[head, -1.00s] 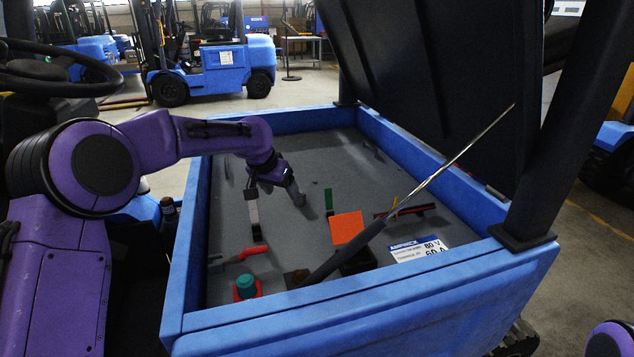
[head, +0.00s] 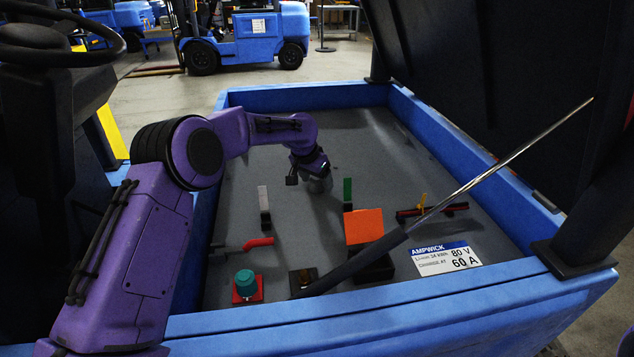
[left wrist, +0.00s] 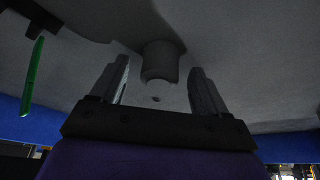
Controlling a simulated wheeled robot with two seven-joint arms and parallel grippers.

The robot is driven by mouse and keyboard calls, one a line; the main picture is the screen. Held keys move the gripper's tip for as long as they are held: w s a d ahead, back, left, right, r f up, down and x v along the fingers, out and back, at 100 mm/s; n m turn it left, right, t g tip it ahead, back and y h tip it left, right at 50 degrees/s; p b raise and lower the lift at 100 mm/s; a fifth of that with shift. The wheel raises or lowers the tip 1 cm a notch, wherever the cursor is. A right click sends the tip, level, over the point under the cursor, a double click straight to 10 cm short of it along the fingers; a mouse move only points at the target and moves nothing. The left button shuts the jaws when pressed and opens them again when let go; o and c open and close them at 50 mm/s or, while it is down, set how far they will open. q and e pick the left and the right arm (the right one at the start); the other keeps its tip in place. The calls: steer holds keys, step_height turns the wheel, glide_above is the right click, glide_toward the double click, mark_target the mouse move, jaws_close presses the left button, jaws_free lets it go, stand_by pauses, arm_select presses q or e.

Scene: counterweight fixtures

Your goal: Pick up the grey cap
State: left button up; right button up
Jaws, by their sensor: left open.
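The grey cap (left wrist: 160,62) is a short cylinder with a small dark spot on its end. In the left wrist view it lies between the two fingers of my left gripper (left wrist: 159,88), with a gap on each side. The fingers are open, and no contact with the cap shows. In the head view the left gripper (head: 308,176) is low over the grey floor of the blue bay, and the cap (head: 321,184) shows only partly beside it. My right gripper is out of view.
A metal strut (head: 500,155) slants across the right. Blue walls (head: 300,95) enclose the bay.

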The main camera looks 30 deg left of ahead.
arm_select(q)
steer(key=shift+f, duration=0.15)
steer(key=c, duration=0.8)
